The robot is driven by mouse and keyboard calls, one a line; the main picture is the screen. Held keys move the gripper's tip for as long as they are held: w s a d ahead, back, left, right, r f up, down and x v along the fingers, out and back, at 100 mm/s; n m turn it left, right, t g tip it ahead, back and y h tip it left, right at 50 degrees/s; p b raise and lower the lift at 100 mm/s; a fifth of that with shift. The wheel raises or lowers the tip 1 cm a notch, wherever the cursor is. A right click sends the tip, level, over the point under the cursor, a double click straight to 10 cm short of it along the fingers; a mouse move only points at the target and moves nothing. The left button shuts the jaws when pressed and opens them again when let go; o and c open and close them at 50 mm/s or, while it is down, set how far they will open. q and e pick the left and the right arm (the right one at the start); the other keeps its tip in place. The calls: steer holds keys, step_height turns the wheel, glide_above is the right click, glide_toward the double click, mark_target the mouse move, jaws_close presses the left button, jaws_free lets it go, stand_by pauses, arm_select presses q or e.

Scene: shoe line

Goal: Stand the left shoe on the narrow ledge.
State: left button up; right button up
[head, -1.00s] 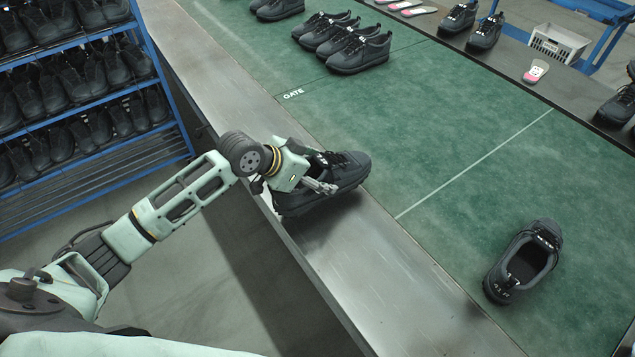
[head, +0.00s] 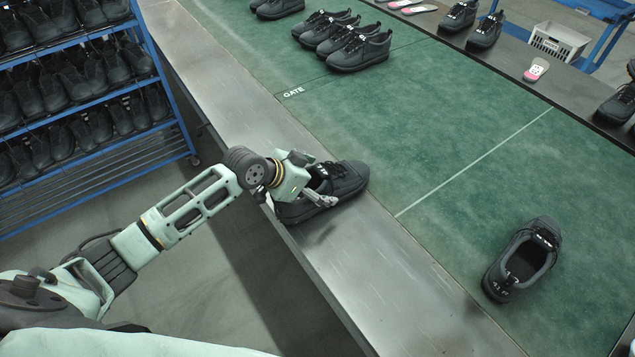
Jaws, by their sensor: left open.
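A dark grey shoe with black laces (head: 346,180) sits on the narrow metal ledge (head: 372,260) beside the green belt, sole down, toe to the upper right. My left gripper (head: 318,178) is at its heel and opening, with open fingers on either side of the collar. The near finger lies along the shoe's side; whether it touches cannot be told. The gripper hides part of the heel. A second, similar shoe (head: 541,236) stands alone on the belt at the right, opening toward me. My right gripper is not in view.
The green belt (head: 430,130) has a white line and a "GATE" mark. Several shoes (head: 360,50) stand at its far end. A blue rack of shoes (head: 172,95) is at the left. The ledge toward the bottom right is bare.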

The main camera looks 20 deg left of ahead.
arm_select(q)
steer(key=shift+r, duration=0.15)
steer(key=v, duration=1.2)
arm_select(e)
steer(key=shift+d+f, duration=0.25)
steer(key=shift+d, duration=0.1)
